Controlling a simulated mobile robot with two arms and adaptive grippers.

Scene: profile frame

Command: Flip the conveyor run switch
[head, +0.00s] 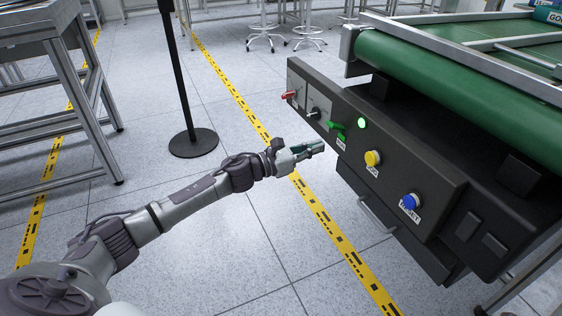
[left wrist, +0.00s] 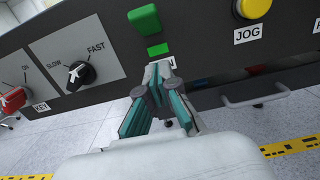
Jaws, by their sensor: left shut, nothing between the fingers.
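The run switch (head: 337,125) is a green lever on the black control panel (head: 436,186), with a label under it. In the left wrist view the green switch (left wrist: 145,20) sticks out near the top centre, with a smaller green part just below it. My left gripper (head: 318,147) is shut and empty, pointing at the panel. In the left wrist view its fingertips (left wrist: 159,68) appear just below the green parts and partly cover the label. I cannot tell whether they touch the panel. My right gripper is not in view.
A lit green lamp (head: 362,122), yellow JOG button (head: 373,158) and blue RESET button (head: 410,201) are right of the switch. A speed knob (left wrist: 79,73) and red key switch (left wrist: 12,100) are left. The green conveyor belt (head: 450,80) lies above. A black post (head: 193,141) stands left.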

